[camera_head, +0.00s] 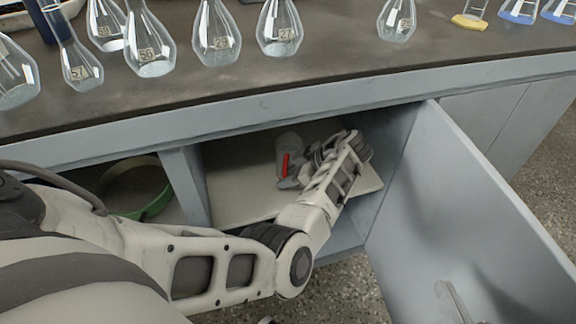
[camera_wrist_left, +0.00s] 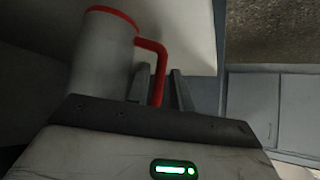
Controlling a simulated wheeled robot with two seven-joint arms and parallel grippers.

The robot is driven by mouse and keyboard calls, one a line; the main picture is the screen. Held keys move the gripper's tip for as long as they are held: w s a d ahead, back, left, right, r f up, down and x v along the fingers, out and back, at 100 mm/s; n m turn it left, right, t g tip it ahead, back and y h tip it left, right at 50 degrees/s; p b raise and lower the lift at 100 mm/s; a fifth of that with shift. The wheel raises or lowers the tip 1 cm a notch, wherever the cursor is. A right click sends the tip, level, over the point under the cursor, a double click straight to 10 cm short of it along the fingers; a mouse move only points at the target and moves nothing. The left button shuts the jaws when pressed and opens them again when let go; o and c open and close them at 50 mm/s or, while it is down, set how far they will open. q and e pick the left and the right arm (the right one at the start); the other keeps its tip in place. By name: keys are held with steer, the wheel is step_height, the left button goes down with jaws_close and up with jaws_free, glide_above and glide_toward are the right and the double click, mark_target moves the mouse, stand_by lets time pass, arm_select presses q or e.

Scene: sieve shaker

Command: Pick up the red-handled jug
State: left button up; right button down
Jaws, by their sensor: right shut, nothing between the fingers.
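The grey jug with a red rim and red handle lies or stands inside the open cupboard; I cannot tell its tilt. In the head view, the jug (camera_head: 289,143) is partly hidden by my left arm. In the left wrist view, the jug (camera_wrist_left: 103,55) is at upper left, with its handle pointing to my fingers. My left gripper (camera_head: 291,183) reaches into the cupboard at the jug. In the left wrist view, the left gripper's fingers (camera_wrist_left: 160,88) are apart, one on each side of the red handle. My right gripper (camera_head: 446,290) shows only in part at the lower right, shut and empty.
The cupboard shelf (camera_head: 235,190) is pale and mostly clear. A divider (camera_head: 187,187) separates it from a left compartment with a green-rimmed ring (camera_head: 157,207). The open door (camera_head: 490,210) stands at right. Several glass flasks (camera_head: 150,45) stand on the bench top (camera_head: 330,70) above.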

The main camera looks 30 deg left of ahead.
arm_select(q)
steer(key=shift+s+a+f, duration=0.15)
steer(key=shift+a+f, duration=0.35)
jaws_close()
steer(key=shift+r, duration=0.1)
steer(key=shift+r, duration=0.15)
